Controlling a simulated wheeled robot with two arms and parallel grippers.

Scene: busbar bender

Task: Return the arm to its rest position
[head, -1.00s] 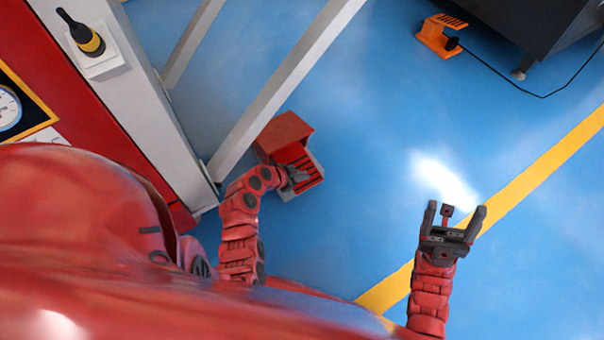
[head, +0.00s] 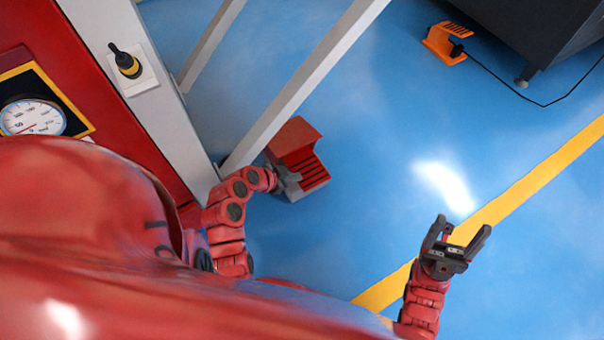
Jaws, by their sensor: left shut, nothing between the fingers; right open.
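My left arm comes in from the left beside the grey machine post, bent at its joints. My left gripper (head: 286,180) is at the left side of the red foot pedal (head: 297,150) in the picture, shut and with nothing in it. I cannot tell whether it touches the pedal. My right gripper (head: 462,238) is at the lower right, open and empty, with its fingers pointing up in the picture, over the yellow floor line.
A red and grey machine with a black and yellow switch (head: 127,62) and a round gauge (head: 33,117) stands at the left. Slanted grey bars (head: 305,85) cross above the pedal. An orange pedal (head: 446,43) with a cable lies near a dark cabinet (head: 540,30). Blue floor between is clear.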

